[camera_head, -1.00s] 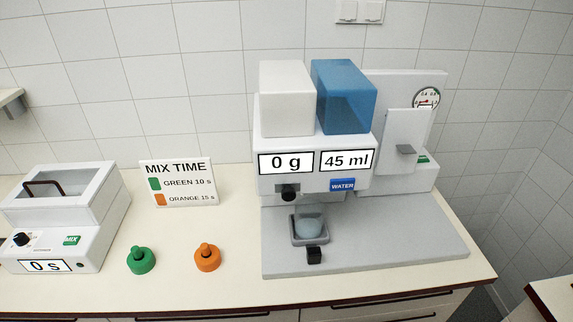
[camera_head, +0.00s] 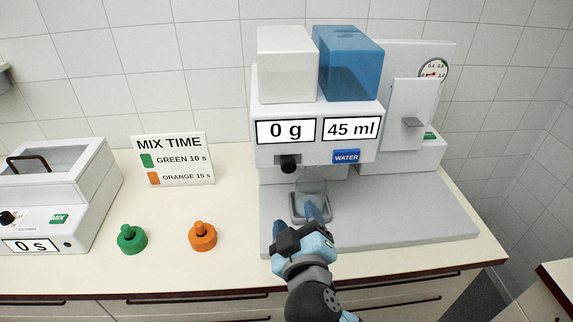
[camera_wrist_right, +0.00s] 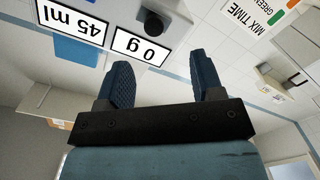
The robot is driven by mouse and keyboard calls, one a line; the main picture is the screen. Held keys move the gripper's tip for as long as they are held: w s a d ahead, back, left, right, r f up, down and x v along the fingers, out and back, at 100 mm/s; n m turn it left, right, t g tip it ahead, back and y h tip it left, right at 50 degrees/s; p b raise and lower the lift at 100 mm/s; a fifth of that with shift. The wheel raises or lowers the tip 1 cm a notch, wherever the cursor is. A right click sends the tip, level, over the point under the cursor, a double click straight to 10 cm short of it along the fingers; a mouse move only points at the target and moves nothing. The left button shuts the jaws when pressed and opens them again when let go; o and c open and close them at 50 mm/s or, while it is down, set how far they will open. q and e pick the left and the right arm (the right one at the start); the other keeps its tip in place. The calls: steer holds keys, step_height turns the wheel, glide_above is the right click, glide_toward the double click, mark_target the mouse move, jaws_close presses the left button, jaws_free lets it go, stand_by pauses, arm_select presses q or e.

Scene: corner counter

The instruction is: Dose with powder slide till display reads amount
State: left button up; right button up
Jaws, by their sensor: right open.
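The dispenser (camera_head: 268,105) shows "0 g" on its powder display (camera_head: 286,131) and "45 ml" on its water display (camera_head: 350,129). The black powder slide knob (camera_head: 288,164) sits below the powder display; it also shows upside down in the right wrist view (camera_wrist_right: 152,24). A clear cup (camera_head: 309,188) stands in the grey holder (camera_head: 294,207) under the spout, partly hidden by my gripper. My right gripper (camera_head: 316,209) is open, in front of the holder and below the slide knob, apart from the knob. Its blue fingers (camera_wrist_right: 159,76) have nothing between them. My left gripper is not in view.
A blue WATER button (camera_head: 346,156) is right of the knob. Green (camera_head: 132,239) and orange (camera_head: 202,236) knobbed pieces stand on the counter at left, before the MIX TIME sign (camera_head: 172,160). The mixer (camera_head: 48,218) is far left. The grey base is clear at right.

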mark_target(289, 168)
steer(key=w+p, duration=0.1)
steer(key=w, duration=0.3)
steer(key=w+r, duration=0.1)
steer(key=w, duration=0.3)
steer(key=w+r+p, duration=0.1)
steer(key=w, duration=0.3)
steer(key=shift+a+p, duration=0.3)
steer(key=shift+a, duration=0.05)
steer(key=shift+w+f, duration=0.1)
steer(key=shift+w, duration=0.5)
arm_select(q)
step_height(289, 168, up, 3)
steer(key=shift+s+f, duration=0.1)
